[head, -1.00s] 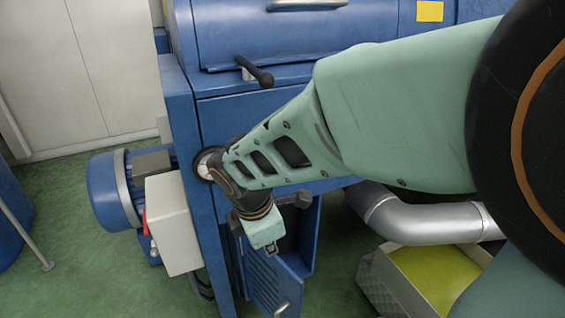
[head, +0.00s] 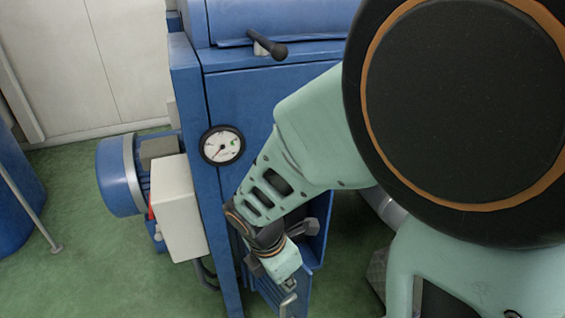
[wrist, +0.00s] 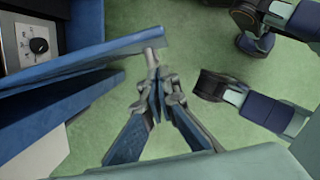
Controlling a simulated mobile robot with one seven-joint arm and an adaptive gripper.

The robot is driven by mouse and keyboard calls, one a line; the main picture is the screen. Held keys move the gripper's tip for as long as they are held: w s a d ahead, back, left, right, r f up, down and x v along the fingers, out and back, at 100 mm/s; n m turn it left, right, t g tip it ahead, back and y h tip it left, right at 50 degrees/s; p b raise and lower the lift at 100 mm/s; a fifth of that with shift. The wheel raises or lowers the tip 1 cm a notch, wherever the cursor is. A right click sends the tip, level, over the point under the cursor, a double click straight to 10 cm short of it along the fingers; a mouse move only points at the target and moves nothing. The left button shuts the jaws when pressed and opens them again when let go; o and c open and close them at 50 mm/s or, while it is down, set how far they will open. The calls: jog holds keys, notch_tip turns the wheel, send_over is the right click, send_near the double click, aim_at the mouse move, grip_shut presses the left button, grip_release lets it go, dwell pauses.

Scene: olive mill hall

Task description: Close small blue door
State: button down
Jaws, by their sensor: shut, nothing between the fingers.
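The small blue door (head: 268,292) hangs open low on the blue machine, with slats and a grey handle (head: 288,302). My arm's wrist covers part of it in the head view, and my fingers are hidden there. In the wrist view the door (wrist: 105,50) is seen nearly edge-on, swung out from the opening. Its grey handle (wrist: 152,57) is near its free edge. My gripper (wrist: 161,82) is shut and empty, its fingertips close to the handle. I cannot tell whether they touch it.
A blue motor (head: 120,175) and a pale box (head: 178,207) stand left of the machine. A round gauge (head: 222,146) is on its front, and a black-knobbed lever (head: 270,47) is above.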

aim_at(298, 273)
jog(key=shift+w+d+r, duration=0.15)
jog(key=shift+w+d, duration=0.75)
jog(key=shift+d, duration=0.25)
jog(key=shift+d, duration=0.1)
